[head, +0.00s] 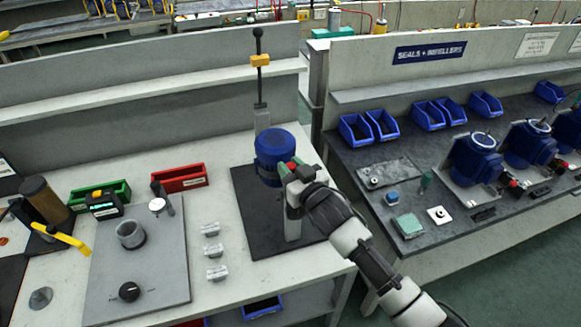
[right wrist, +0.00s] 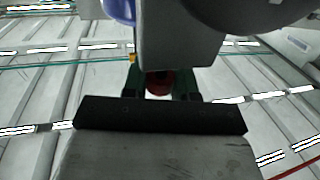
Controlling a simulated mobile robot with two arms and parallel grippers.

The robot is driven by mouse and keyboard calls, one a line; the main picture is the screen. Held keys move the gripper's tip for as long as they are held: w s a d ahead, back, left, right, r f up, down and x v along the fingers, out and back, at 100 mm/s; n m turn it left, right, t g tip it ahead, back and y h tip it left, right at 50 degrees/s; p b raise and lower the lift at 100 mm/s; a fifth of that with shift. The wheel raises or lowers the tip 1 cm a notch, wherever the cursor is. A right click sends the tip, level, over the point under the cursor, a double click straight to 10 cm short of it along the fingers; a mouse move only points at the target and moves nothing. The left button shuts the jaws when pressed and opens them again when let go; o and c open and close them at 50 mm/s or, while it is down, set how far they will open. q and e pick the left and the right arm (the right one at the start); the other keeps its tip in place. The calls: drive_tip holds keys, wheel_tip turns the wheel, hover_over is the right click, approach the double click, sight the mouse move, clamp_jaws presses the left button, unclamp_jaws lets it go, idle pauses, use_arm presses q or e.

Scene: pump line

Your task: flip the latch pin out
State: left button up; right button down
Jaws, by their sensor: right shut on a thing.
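My right gripper (head: 290,170) comes in from the lower right and is at the right side of the blue pump unit (head: 268,148), above a grey post (head: 293,222). Its green fingers are shut on a small red knob (head: 291,165), which I take for the latch pin's end. In the right wrist view the red knob (right wrist: 158,83) sits between the green fingers (right wrist: 158,80). The pin's shaft is hidden. Behind the pump a tall black lever (head: 259,85) stands upright, with a ball on top and a yellow block. My left gripper is not in view.
The pump stands on a dark mat (head: 250,215). To its left are several small grey labelled blocks (head: 213,250), a grey plate (head: 130,275) with a knob, and green (head: 85,196) and red (head: 180,178) bins. A dark bench (head: 440,165) with blue bins is at right.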

drive_tip(key=shift+r, duration=0.3)
drive_tip(key=c, duration=0.9)
unclamp_jaws()
drive_tip(key=shift+o, duration=0.2)
drive_tip(key=shift+f, duration=0.15)
drive_tip(key=shift+s+d, duration=0.2)
drive_tip(key=shift+s, duration=0.1)
drive_tip(key=b+v, duration=0.2)
drive_tip(key=v, duration=0.8)
drive_tip(key=shift+s+f, duration=0.1)
